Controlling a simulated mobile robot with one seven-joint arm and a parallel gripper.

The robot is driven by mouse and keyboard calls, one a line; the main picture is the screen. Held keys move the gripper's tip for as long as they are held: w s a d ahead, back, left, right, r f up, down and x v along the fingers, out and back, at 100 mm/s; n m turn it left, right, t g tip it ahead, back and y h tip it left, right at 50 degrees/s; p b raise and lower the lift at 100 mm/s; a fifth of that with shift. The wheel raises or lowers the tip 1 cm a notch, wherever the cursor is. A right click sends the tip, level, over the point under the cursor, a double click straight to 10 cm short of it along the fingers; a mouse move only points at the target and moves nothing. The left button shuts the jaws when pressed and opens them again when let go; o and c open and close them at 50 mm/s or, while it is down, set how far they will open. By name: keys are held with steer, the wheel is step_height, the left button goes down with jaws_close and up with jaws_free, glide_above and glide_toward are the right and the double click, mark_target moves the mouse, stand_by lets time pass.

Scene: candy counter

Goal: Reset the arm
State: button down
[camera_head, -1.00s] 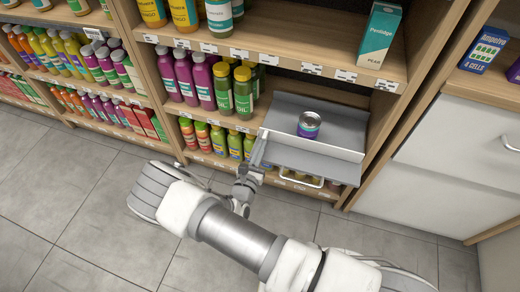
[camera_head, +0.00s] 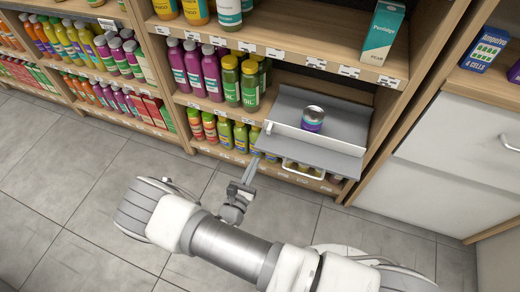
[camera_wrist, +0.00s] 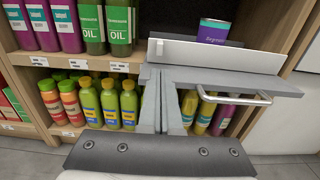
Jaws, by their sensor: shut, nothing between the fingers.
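My gripper (camera_head: 252,168) is in front of the shelves in the head view, with its fingers pointing up toward the grey tray. In the wrist view the two fingers (camera_wrist: 161,100) are together with nothing between them. The fingers overlap the left part of the tray in the wrist view; I cannot tell how far apart they are. My arm reaches in from the bottom of the head view, over the floor.
A grey pull-out tray (camera_head: 348,120) with a white front lip and handle holds a purple can (camera_head: 313,118). Shelves of bottles (camera_head: 212,76) stand behind and left. White drawers (camera_head: 455,140) are at right. The tiled floor (camera_head: 60,190) at left is clear.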

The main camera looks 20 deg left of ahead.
steer(key=shift+s+a, duration=0.15)
steer(key=shift+s, duration=1.55)
steer(key=shift+r, duration=0.1)
steer(key=w+d+r+m+g+h, duration=0.35)
steer(key=d+r+m+h, duration=0.2)
steer(key=r+m, duration=0.2)
steer(key=w+d+r+m+g+h, duration=0.2)
steer(key=d+r+m+g+h, duration=0.3)
steer(key=r, duration=0.4)
steer(key=s+d+r+m+g+y, duration=0.2)
steer(key=d+r+m+g, duration=0.2)
steer(key=d+r+m, duration=0.25)
steer(key=s+d+r+m+g+y, duration=0.3)
steer(key=d+r+m+g, duration=0.1)
steer(key=d+r+m, duration=0.25)
steer(key=s+d+r+m+t+y, duration=0.45)
steer(key=s+r+m+y, duration=0.35)
steer(key=r, duration=0.4)
step_height(320, 180, up, 21)
steer(key=s+m+p, duration=0.1)
steer(key=p, duration=1.9)
steer(key=shift+s+d+f+h+p, duration=0.15)
steer(key=shift+s+d+h+p, duration=0.2)
steer(key=shift+h, duration=0.1)
